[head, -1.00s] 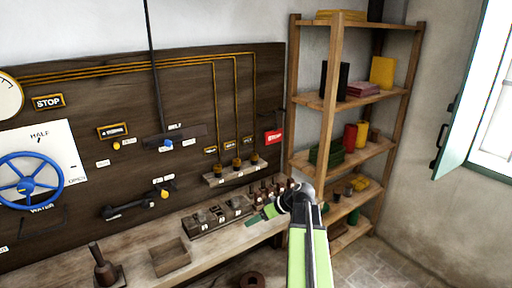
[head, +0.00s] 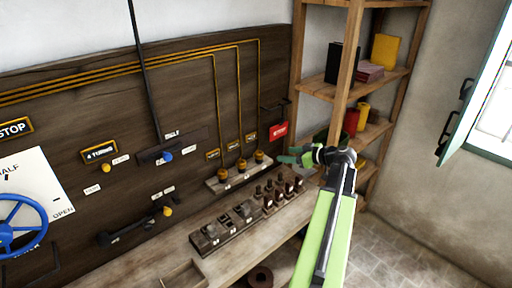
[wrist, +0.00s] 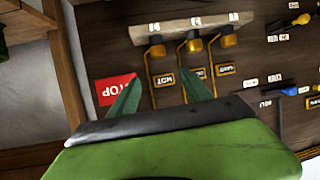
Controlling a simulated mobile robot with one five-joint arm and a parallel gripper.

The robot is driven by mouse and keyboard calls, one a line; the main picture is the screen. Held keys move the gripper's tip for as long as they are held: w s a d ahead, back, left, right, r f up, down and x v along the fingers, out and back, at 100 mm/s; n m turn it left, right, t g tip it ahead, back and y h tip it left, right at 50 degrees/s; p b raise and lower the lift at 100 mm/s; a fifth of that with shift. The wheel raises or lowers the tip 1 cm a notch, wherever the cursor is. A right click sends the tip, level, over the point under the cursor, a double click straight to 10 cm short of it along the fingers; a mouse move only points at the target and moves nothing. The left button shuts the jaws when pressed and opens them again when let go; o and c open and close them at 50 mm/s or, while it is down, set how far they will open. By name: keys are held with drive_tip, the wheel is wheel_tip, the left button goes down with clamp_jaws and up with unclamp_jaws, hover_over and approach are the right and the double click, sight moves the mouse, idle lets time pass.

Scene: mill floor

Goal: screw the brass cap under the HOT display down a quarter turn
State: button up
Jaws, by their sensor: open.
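The brass cap (head: 259,156) under the HOT display is the rightmost of three on a wooden ledge below the board in the head view. In the upside-down wrist view the HOT display (wrist: 165,79) is the leftmost of three, with its cap (wrist: 157,50) on the pipe beside it. My gripper (head: 296,155) is open, its green fingers to the right of the cap in the head view and apart from it. In the wrist view the open gripper (wrist: 160,76) points toward the board, with the HOT display seen between its fingertips. Nothing is held.
Below the caps, a rack (head: 270,200) of dark plugs stands on the bench (head: 235,260). A wooden shelf (head: 350,60) rises close behind my gripper. A blue wheel (head: 15,225) is far left.

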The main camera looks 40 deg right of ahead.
sight(262, 153)
drive_tip(key=b+x, duration=0.2)
drive_tip(key=x, duration=0.3)
drive_tip(key=b+x, duration=0.2)
drive_tip(key=x, duration=0.3)
drive_tip(key=b+x, duration=0.2)
drive_tip(key=x, duration=0.4)
drive_tip(key=shift+s+d+f, duration=0.15)
drive_tip(key=shift+d+f, duration=0.1)
drive_tip(key=shift+f, duration=0.1)
drive_tip(key=shift+w+a+f+b, duration=0.1)
drive_tip(key=shift+w+b, duration=0.25)
drive_tip(key=shift+w, duration=0.3)
clamp_jaws()
